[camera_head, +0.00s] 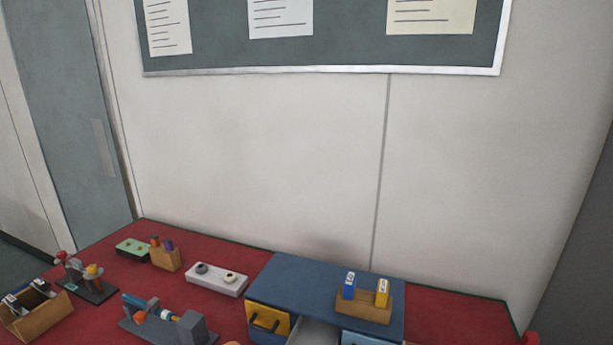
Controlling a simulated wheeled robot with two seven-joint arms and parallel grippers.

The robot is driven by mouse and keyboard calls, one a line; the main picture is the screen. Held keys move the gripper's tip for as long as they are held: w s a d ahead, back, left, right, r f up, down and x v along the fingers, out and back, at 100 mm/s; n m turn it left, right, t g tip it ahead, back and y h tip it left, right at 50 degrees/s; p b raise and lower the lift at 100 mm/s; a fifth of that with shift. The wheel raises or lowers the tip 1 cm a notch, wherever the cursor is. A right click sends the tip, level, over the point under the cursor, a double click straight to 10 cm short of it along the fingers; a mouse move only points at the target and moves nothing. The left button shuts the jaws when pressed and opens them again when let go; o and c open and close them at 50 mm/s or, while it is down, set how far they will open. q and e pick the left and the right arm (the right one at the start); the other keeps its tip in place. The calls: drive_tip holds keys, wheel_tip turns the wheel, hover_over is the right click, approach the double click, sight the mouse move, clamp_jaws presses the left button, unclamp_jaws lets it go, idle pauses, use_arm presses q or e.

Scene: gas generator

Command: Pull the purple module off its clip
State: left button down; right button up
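A small purple piece (169,246) stands upright in a wooden block (166,261) at the left back of the red table. An orange-brown piece (155,242) stands beside it in the same block. The purple piece is small here, and I cannot tell whether it is the module or whether a clip holds it. Neither of my grippers is in view.
The red table (450,299) holds a green board (133,247), a white block with knobs (216,279), a grey fixture (168,322), and a blue cabinet (290,276) with a wooden holder (363,308) on top. The table's right back is clear.

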use_arm(q)
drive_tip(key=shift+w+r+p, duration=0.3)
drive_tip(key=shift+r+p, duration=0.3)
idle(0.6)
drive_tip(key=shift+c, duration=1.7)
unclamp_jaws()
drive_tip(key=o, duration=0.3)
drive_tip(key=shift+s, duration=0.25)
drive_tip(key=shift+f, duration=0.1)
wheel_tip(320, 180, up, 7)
drive_tip(key=p, duration=0.8)
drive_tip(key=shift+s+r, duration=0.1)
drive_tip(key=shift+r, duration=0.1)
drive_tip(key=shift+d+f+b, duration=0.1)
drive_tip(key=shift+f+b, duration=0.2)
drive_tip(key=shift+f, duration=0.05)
